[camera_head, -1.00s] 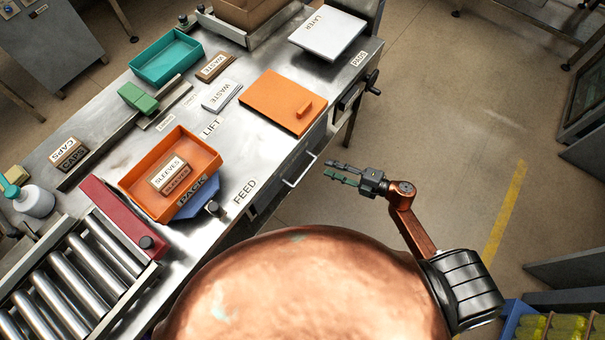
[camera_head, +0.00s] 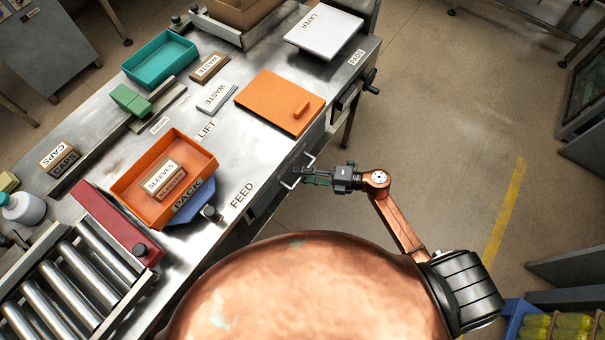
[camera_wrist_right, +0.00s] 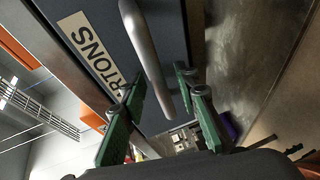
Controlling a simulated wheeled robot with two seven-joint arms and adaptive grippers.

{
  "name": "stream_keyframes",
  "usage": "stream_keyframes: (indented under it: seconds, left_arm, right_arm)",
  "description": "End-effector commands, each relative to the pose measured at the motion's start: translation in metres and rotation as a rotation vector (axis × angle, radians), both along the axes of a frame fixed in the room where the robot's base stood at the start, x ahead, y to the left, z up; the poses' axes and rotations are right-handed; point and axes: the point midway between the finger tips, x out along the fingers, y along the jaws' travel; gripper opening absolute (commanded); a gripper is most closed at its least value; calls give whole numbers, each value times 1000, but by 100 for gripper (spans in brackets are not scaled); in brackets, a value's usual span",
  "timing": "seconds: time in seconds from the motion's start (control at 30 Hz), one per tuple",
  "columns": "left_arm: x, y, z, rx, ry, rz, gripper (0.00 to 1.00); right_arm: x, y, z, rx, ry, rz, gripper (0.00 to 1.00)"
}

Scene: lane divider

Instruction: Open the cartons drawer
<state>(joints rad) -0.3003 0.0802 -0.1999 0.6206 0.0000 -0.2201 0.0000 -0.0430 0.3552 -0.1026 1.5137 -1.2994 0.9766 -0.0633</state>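The cartons drawer has a dark grey front, seen in the right wrist view (camera_wrist_right: 183,30) with a label (camera_wrist_right: 88,50) of which "ARTONS" reads. Its bar handle (camera_wrist_right: 148,60) runs down between my right gripper's fingers there. In the head view the handle (camera_head: 287,184) stands out from the bench's near side, and the drawer looks shut. My right gripper (camera_head: 306,173) is open at the handle, with its fingers partly covering it. In the wrist view its green-padded fingers (camera_wrist_right: 160,112) stand apart on either side of the handle; contact cannot be told. My left gripper is out of view.
The steel bench top (camera_head: 235,150) holds an orange tray (camera_head: 124,187), an orange lidded panel (camera_head: 270,100), a teal tray (camera_head: 155,65) and several labelled blocks. A crank (camera_head: 370,82) juts from the bench side.

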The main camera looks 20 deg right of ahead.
Motion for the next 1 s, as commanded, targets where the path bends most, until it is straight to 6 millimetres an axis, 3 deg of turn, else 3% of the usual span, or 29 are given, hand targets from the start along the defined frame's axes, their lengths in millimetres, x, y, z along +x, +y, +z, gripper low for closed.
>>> stream_keyframes:
  seconds: [0.13,0.53,1.0]
  left_arm:
    - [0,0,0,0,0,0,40]
    - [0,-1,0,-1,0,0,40]
    - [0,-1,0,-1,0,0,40]
  right_arm:
    - [0,0,0,0,0,0,28]
    - [0,0,0,0,0,0,0]
    - [0,-1,0,0,0,-1,0]
